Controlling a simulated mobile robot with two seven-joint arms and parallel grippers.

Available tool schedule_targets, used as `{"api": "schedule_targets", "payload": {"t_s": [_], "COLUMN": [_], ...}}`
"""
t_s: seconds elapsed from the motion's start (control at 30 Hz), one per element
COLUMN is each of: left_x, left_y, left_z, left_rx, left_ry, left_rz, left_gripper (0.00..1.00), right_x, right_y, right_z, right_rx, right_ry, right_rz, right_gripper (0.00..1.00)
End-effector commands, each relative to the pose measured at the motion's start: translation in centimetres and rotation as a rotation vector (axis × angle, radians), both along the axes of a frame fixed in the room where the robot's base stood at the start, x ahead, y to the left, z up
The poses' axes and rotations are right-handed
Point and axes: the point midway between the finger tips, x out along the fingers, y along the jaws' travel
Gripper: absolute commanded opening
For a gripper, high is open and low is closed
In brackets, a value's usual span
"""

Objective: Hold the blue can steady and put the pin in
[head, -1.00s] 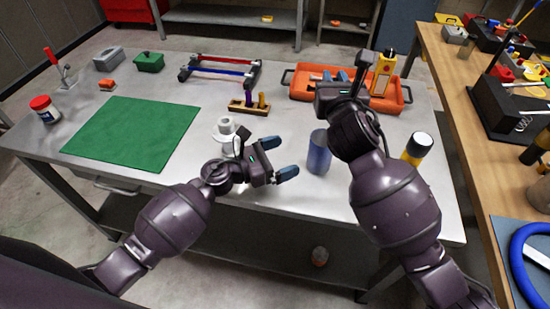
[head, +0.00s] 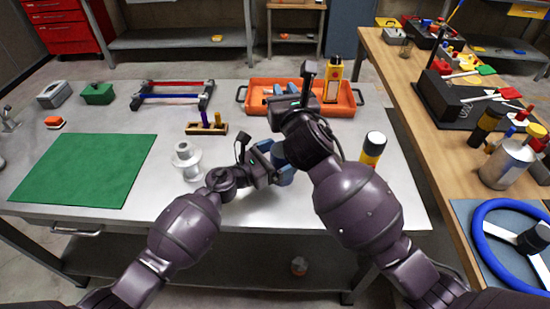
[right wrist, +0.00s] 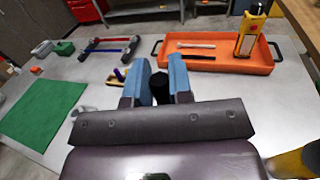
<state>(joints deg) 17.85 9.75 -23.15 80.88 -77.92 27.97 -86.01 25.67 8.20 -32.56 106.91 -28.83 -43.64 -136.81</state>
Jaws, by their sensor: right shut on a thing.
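The blue can (head: 280,156) is mostly hidden behind my right forearm and my left fingers; only a bit of blue shows. My left gripper (head: 277,164) is at the can, its fingers beside it; I cannot tell whether they press on it. My right gripper (head: 287,90) is above the table's far side, in front of the orange tray. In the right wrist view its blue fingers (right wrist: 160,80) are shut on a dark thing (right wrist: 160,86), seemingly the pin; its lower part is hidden.
A wooden block (head: 207,129) with purple and yellow pegs and a white spool (head: 187,162) stand left of my left gripper. The green mat (head: 85,170) is clear.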

Motion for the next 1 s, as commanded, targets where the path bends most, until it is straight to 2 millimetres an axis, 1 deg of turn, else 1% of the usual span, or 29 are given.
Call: {"api": "schedule_targets", "payload": {"t_s": [0.07,0.1,0.43,0.57,1.0], "left_x": [0.0,0.0,0.0,0.0,0.0], "left_y": [0.0,0.0,0.0,0.0,0.0], "left_z": [0.0,0.0,0.0,0.0,0.0], "left_rx": [0.000,0.000,0.000,0.000,0.000], "left_ry": [0.000,0.000,0.000,0.000,0.000], "left_rz": [0.000,0.000,0.000,0.000,0.000], "left_gripper": [0.98,0.95,0.45,0.44,0.44], "right_x": [0.0,0.0,0.0,0.0,0.0], "right_y": [0.0,0.0,0.0,0.0,0.0], "right_z": [0.0,0.0,0.0,-0.1,-2.6], "right_rx": [0.000,0.000,0.000,0.000,-0.001], "right_ry": [0.000,0.000,0.000,0.000,0.001], "right_rz": [0.000,0.000,0.000,0.000,0.000], "right_gripper": [0.00,0.00,0.00,0.00,0.00]}}
